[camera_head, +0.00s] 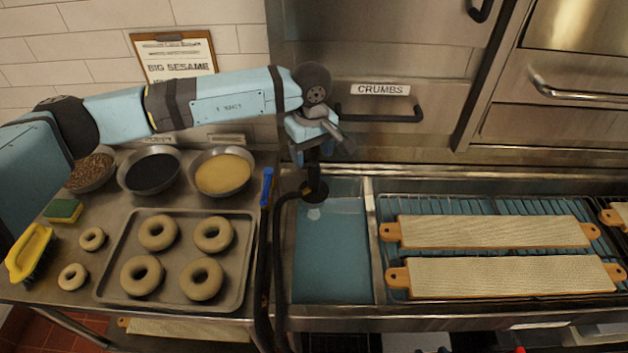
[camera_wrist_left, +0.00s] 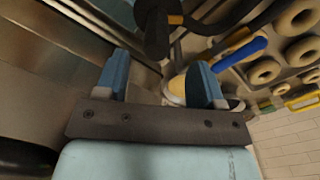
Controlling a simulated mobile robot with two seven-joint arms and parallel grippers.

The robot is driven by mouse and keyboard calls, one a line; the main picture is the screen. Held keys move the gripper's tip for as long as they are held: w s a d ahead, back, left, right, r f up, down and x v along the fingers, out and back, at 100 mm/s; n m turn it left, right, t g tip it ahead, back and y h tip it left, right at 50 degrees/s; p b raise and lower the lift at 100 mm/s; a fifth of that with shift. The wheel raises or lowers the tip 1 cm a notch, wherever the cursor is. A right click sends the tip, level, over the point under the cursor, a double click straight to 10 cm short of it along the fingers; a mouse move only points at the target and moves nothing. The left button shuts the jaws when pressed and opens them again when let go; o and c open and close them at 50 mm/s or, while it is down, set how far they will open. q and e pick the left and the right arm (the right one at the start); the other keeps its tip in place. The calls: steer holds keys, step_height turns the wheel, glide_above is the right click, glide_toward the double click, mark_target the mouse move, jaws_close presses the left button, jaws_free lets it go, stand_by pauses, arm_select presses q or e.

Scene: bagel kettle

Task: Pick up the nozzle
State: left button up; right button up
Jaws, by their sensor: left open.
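The nozzle (camera_head: 316,190) is black and sits on the end of a dark hose that rises in front of the sink. It also shows in the left wrist view (camera_wrist_left: 157,28), at the top, beyond the fingertips and roughly between them. My left gripper (camera_head: 313,155) points down above the nozzle in the head view. Its two blue fingers stand apart in the left wrist view (camera_wrist_left: 160,72), with nothing held between them. I cannot tell the exact gap between fingers and nozzle. My right gripper is not in view.
A blue-handled tool (camera_head: 267,187) lies left of the sink of blue water (camera_head: 332,255). Left are a bagel tray (camera_head: 111,290), topping bowls (camera_head: 224,173), a sponge (camera_head: 63,211) and a yellow brush (camera_head: 29,252). Right, cloth-covered boards (camera_head: 490,231) lie on a rack. Drawers rise behind.

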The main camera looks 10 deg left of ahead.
mark_target(313, 163)
arm_select(q)
step_height(313, 163, down, 5)
steer(key=shift+w+d+f+p, duration=0.1)
steer(key=shift+w+p, duration=0.05)
steer(key=shift+p, duration=0.9)
steer(key=shift+f, duration=0.4)
steer(key=shift+r, duration=0.1)
jaws_close()
step_height(313, 163, up, 20)
steer(key=b, duration=0.3)
